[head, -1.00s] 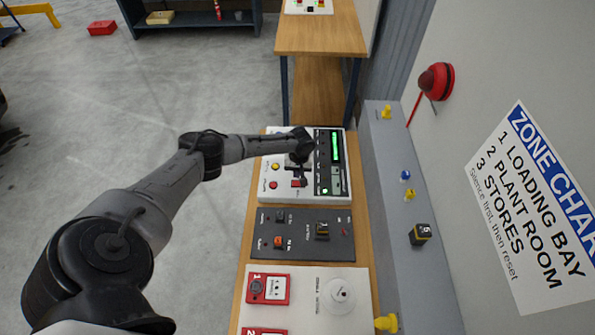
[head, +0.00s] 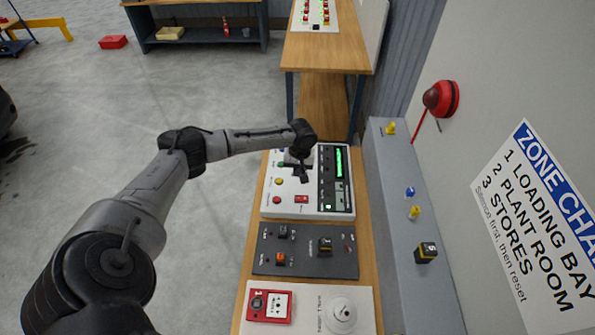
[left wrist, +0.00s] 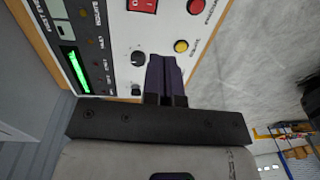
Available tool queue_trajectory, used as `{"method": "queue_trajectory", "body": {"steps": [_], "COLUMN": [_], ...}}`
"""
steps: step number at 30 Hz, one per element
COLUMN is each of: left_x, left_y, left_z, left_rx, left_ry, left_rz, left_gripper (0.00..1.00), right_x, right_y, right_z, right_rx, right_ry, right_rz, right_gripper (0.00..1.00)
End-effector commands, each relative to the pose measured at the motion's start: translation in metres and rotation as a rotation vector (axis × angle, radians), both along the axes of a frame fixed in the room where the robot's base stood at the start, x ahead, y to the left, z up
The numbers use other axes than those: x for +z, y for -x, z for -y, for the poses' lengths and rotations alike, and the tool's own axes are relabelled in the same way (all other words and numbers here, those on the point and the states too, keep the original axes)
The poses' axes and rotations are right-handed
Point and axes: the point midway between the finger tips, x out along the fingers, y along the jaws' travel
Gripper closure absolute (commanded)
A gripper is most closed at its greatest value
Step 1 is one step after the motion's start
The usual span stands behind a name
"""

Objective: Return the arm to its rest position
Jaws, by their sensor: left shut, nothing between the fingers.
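My left arm reaches in from the left in the head view. Its gripper (head: 302,174) is above the white alarm panel (head: 270,207), near the panel's far end. In the left wrist view the gripper's fingers (left wrist: 165,75) are together with nothing between them, over the white panel face. A black knob (left wrist: 138,59), a yellow button (left wrist: 181,46) and a red switch (left wrist: 141,5) show near the fingers. I cannot tell the exact height of the fingers above the panel. My right gripper is not in view.
A dark grey switch panel (head: 300,262) and a white plate with a red call point (head: 270,306) lie nearer on the wooden bench. A grey ledge (head: 395,180) with knobs runs along the right, under a wall with a red beacon (head: 441,98). The floor at left is open.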

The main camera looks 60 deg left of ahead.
Motion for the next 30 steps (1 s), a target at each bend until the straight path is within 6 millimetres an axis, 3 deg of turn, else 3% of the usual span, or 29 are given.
{"method": "queue_trajectory", "body": {"steps": [13,17,26,30], "left_x": [0.0,0.0,0.007,0.039], "left_y": [0.0,0.0,-0.001,-0.02], "left_z": [0.0,0.0,-0.011,0.004], "left_rx": [-0.004,-0.074,-0.553,-0.892], "left_ry": [0.0,0.005,-0.108,-0.273], "left_rz": [0.0,-0.003,-0.065,-0.062], "left_gripper": [1.0,1.0,1.0,1.0], "right_x": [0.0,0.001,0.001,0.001], "right_y": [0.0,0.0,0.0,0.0], "right_z": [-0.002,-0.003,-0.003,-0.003], "right_rx": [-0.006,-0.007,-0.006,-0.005], "right_ry": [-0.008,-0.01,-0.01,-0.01], "right_rz": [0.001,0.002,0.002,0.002], "right_gripper": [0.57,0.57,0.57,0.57]}}
